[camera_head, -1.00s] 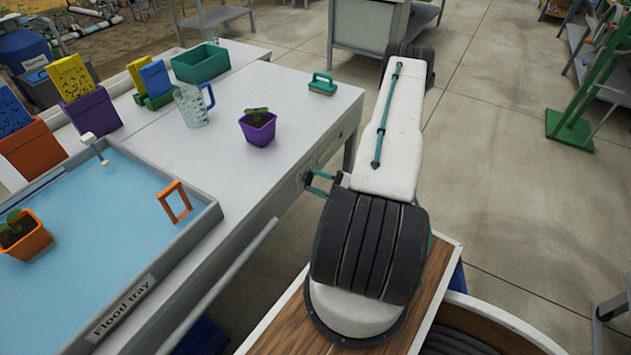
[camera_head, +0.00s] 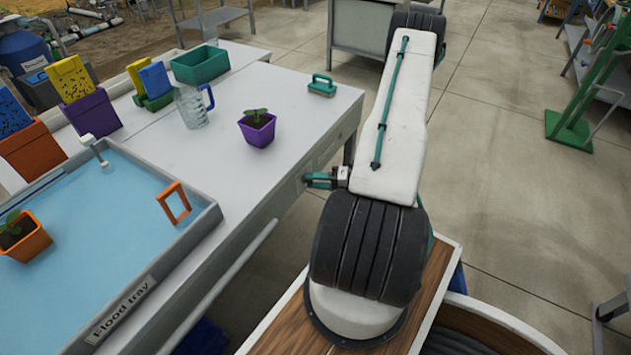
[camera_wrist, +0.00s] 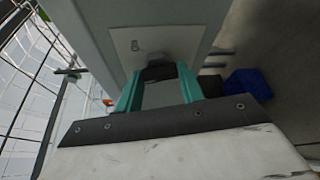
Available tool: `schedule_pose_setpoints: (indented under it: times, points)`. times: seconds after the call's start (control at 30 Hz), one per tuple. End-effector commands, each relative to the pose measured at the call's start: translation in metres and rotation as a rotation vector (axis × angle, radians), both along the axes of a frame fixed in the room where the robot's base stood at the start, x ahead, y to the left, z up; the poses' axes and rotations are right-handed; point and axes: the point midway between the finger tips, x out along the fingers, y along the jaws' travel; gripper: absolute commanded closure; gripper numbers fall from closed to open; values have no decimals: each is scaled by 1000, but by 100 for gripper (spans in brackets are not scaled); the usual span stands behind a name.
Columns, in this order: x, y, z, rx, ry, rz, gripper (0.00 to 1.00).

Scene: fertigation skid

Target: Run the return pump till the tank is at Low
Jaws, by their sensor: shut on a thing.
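My gripper (camera_head: 322,181) is at the front side of the white bench, below its top edge. In the wrist view, its teal fingers (camera_wrist: 160,90) are shut on a dark knob (camera_wrist: 158,72) on a pale plate (camera_wrist: 183,40) with a small printed mark. The fingers hide part of the knob, and its setting cannot be read. The flood tray (camera_head: 213,222) at left holds blue water, with an orange frame (camera_head: 174,202) near its right wall. A blue tank (camera_head: 22,50) stands at the far upper left. No level mark labelled Low is readable.
On the bench top (camera_head: 300,120) are a purple pot (camera_head: 257,131), a clear jug (camera_head: 192,108), a green bin (camera_head: 200,64) and a teal-handled block (camera_head: 322,86). An orange pot (camera_head: 25,240) is in the flood tray. Open floor lies right of my arm.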

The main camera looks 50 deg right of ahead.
Motion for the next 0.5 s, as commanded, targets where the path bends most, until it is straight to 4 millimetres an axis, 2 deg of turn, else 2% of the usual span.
schedule_pose_setpoints:
  times: [0.5]
  points:
    - [0, 1, 2, -422, -31, 0, 85]
